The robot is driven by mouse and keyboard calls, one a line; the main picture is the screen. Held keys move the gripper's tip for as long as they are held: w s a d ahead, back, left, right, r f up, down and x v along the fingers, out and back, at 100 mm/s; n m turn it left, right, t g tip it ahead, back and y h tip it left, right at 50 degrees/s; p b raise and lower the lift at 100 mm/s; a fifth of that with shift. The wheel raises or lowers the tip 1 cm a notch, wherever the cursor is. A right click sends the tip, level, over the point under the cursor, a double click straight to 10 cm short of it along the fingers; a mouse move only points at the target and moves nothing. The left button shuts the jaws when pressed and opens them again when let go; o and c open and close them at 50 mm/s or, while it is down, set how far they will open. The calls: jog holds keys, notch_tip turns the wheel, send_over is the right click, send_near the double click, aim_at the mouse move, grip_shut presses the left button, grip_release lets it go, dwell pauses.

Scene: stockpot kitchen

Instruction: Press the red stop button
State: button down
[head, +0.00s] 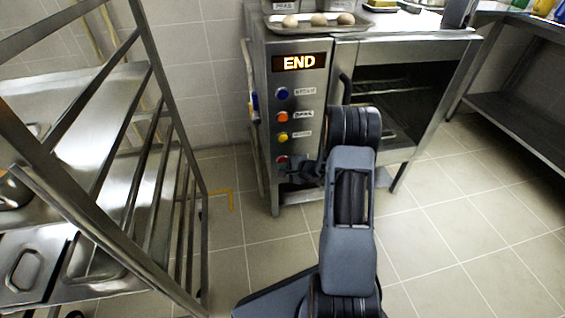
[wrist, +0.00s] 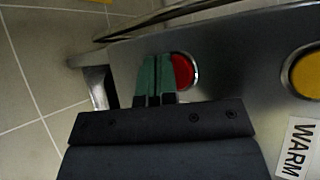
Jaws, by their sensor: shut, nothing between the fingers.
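The red button (head: 282,161) is the lowest in a column of round buttons on the oven's front panel in the head view. In the wrist view the red button (wrist: 183,71) sits in a metal ring, its left edge partly hidden by my fingers. My gripper (head: 300,170) is at the lower part of the panel, close to the red button. In the wrist view my gripper (wrist: 157,62) is shut and empty, its green fingertips overlapping the button's left side. I cannot tell if they touch it. A lit display (head: 300,63) above the buttons reads END.
A yellow button (wrist: 306,74) with a WARM label (wrist: 297,148) is beside the red one. Blue (head: 282,93) and orange (head: 282,117) buttons are higher up. A metal rack (head: 150,140) stands at the left. A tray (head: 300,30) with round items is on top.

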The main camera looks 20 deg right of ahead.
jog(key=shift+w+d, duration=0.1)
jog(key=shift+w, duration=0.3)
dwell(0.3)
jog(key=shift+s+b, duration=0.15)
jog(key=shift+b, duration=0.2)
jog(key=shift+s+b, duration=0.3)
jog(key=shift+s, duration=0.4)
jog(key=shift+a, duration=0.2)
jog(key=shift+s+a+b, duration=0.25)
jog(key=shift+s+b, duration=0.1)
jog(key=shift+s, duration=0.9)
jog(key=shift+s+a+b, duration=0.2)
jog(key=shift+s+b, duration=0.15)
jog(key=shift+s, duration=0.85)
